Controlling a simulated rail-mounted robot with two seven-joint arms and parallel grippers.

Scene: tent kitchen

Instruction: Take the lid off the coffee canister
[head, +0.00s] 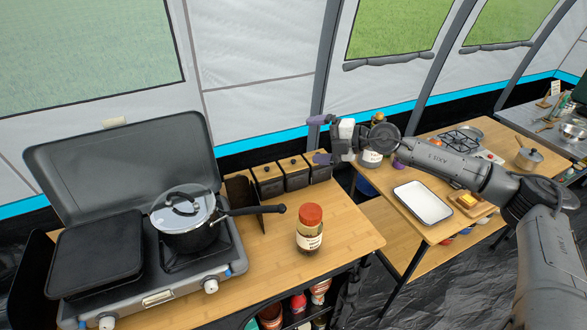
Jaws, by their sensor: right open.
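Three dark square canisters with knobbed lids, (268,181) (293,173) (318,166), stand in a row at the back of the near wooden table. All their lids are on. I cannot read which one is for coffee. A glass jar (309,240) with a red lid (311,216), dark contents and a pale label stands in front of them. My right gripper (318,139) reaches in from the right and is open and empty. In the picture it is just above the rightmost canister, with its fingers pointing left. My left gripper is out of view.
A camping stove (150,296) with a raised cover and a lidded pot (185,240) is at left; the pot's handle (253,210) points toward the canisters. The table (345,232) is bare right of the jar. A white tray (422,203) lies on the far table.

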